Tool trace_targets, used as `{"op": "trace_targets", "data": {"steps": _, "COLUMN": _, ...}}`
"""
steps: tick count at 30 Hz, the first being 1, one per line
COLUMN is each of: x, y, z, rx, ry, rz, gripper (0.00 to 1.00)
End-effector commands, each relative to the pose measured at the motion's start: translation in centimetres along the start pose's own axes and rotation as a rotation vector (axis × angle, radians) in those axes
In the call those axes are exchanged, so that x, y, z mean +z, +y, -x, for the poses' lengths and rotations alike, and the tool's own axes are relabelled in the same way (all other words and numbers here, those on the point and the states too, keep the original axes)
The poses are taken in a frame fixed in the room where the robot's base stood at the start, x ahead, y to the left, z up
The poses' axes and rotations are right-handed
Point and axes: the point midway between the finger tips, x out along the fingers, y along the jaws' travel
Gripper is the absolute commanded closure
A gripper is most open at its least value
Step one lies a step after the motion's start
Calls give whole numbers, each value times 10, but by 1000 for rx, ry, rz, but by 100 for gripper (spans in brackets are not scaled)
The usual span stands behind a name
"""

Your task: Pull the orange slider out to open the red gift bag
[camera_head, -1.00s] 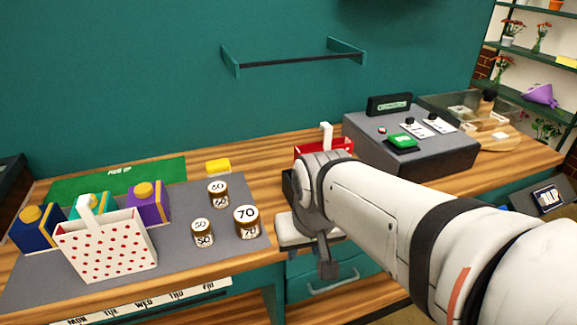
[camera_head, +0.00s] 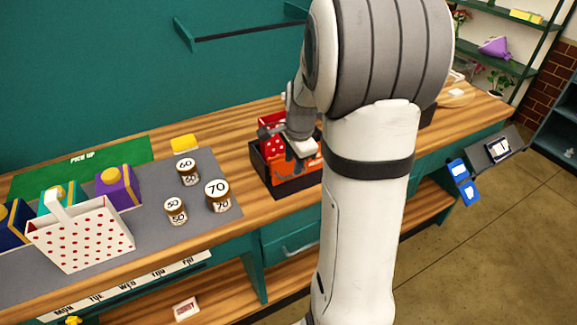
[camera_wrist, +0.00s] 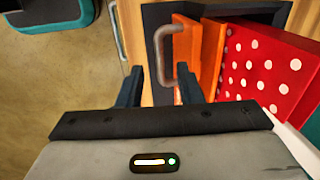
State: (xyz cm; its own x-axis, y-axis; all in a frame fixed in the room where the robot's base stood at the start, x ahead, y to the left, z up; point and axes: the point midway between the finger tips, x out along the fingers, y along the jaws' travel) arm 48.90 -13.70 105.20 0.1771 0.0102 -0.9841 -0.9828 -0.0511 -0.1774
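The red gift bag with white dots (camera_wrist: 268,68) sits in a dark box beside the orange slider (camera_wrist: 211,50). In the head view the bag (camera_head: 271,138) is partly hidden by my gripper, and the orange slider (camera_head: 292,184) shows at the box front. A grey curved handle (camera_wrist: 160,48) stands on the slider's face. My gripper (camera_wrist: 160,75) is open, with its two dark fingers apart. The handle lies ahead of and between the fingertips, close to the right one; I cannot tell whether they touch. In the head view my gripper (camera_head: 290,148) is over the box.
A white dotted bag (camera_head: 80,238) and several numbered jars (camera_head: 217,196) stand on the grey mat to the left. A drawer handle (camera_head: 299,249) is on the counter front below the box. The wood between the mat and the box is clear.

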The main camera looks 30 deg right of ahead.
Motion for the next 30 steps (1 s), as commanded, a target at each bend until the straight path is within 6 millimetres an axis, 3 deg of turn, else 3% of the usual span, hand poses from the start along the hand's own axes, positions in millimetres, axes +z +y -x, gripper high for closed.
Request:
{"op": "trace_targets", "data": {"steps": 7, "x": 0, "y": 1, "z": -33, "rx": 3, "ry": -1, "rz": 3, "gripper": 67}}
{"op": "trace_targets", "data": {"steps": 18, "x": 0, "y": 1, "z": -40, "rx": 0, "ry": 1, "rz": 2, "gripper": 67}}
{"op": "trace_targets", "data": {"steps": 30, "x": -1, "y": 1, "z": -40, "rx": 0, "ry": 1, "rz": 2, "gripper": 100}}
